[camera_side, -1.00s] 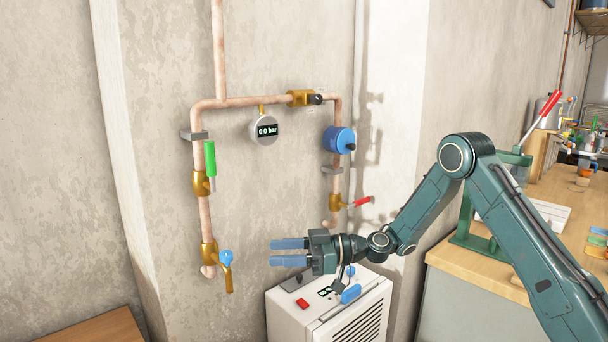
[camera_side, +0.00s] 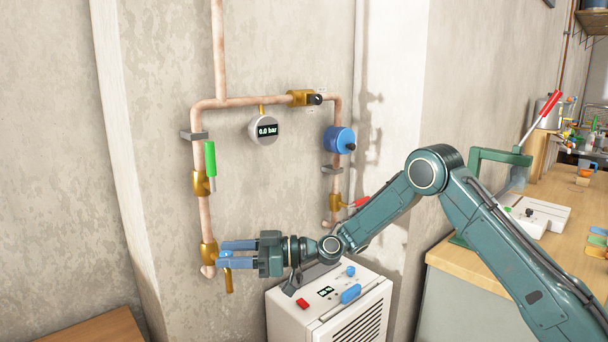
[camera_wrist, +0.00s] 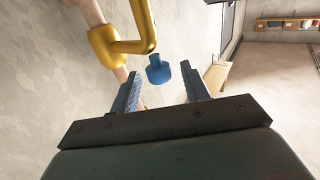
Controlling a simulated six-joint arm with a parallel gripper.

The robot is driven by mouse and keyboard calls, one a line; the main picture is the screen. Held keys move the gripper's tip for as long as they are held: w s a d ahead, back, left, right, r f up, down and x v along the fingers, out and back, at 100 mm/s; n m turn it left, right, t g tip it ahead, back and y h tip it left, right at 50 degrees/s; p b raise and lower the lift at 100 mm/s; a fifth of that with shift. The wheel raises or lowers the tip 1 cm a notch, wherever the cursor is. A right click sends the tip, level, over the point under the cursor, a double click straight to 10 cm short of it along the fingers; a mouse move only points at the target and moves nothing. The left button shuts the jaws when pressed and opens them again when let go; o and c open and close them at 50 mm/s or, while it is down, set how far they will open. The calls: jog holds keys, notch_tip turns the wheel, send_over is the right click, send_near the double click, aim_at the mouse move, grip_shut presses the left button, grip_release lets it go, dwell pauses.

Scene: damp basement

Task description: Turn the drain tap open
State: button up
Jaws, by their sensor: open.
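The drain tap is a brass fitting (camera_side: 208,252) low on the left copper pipe, with a spout (camera_side: 229,282) pointing down. My gripper (camera_side: 221,254) is at the tap, its two blue fingers pointing left and apart, one above the other. In the side view the fingers hide most of the tap's blue handle. In the wrist view the blue handle (camera_wrist: 158,70) shows just beyond and between the open fingertips (camera_wrist: 162,78), with the brass tap body (camera_wrist: 105,45) to the upper left. I cannot tell whether a finger touches the handle.
A green lever (camera_side: 210,160) stands upright on the pipe above. A gauge (camera_side: 266,128) reads 0.0 bar. A blue round unit (camera_side: 339,140) and a red-handled valve (camera_side: 357,203) are on the right pipe. A white machine (camera_side: 345,300) stands below my forearm. The wall left of the pipe is clear.

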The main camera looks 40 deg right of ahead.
jog(key=shift+x, duration=1.7)
jog(key=c, duration=1)
